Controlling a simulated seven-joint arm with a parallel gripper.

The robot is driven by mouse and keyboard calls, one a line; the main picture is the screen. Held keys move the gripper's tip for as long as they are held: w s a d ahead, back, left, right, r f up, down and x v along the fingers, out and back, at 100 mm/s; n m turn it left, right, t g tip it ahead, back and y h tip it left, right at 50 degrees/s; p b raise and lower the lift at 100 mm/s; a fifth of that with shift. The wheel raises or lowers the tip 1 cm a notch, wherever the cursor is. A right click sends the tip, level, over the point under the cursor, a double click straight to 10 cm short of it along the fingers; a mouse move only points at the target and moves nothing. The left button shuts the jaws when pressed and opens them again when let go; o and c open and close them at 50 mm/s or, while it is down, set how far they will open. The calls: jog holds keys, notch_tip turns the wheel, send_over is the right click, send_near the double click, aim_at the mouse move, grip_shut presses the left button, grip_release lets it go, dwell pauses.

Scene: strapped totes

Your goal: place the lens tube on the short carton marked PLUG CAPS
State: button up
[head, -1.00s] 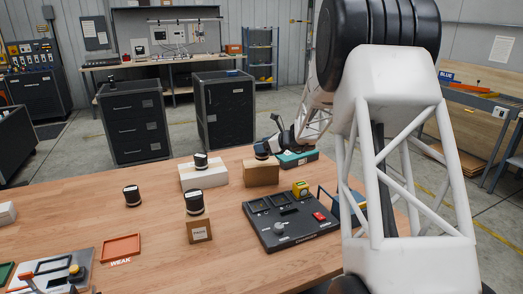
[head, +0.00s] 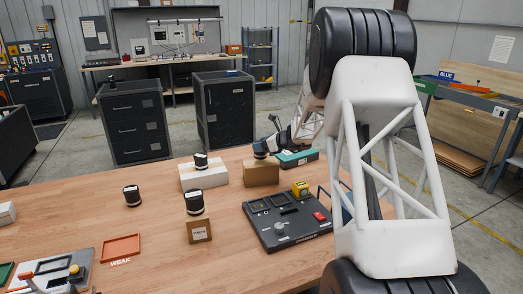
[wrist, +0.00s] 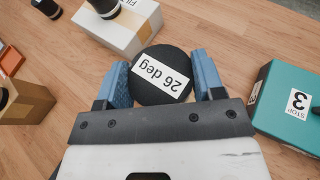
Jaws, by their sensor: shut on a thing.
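My gripper (wrist: 166,84) is shut on a lens tube (wrist: 161,75), a round black tube with a white label reading "26 deg" on its top. Its blue fingers press on both sides. In the head view the held tube (head: 260,150) is small, at the top of a brown carton (head: 261,174); whether it touches cannot be told. That carton is hidden below the gripper in the wrist view. A smaller brown carton (head: 199,231) bears a label too small to read, with a dark tube (head: 194,203) on or just behind it. No PLUG CAPS marking is legible.
A white carton (head: 205,177) with a dark tube (head: 200,160) on it stands left of the brown carton. A teal box (wrist: 295,105) is close on the right. A black control panel (head: 287,222) lies in front. Another tube (head: 132,196) and an orange tray (head: 122,248) are further left.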

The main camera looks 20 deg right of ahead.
jog(key=shift+f, duration=1.05)
jog(key=shift+f, duration=0.15)
jog(key=o, duration=1.1)
jog(key=shift+s+d+r, duration=0.35)
jog(key=v, duration=1.1)
jog(key=shift+a, duration=0.1)
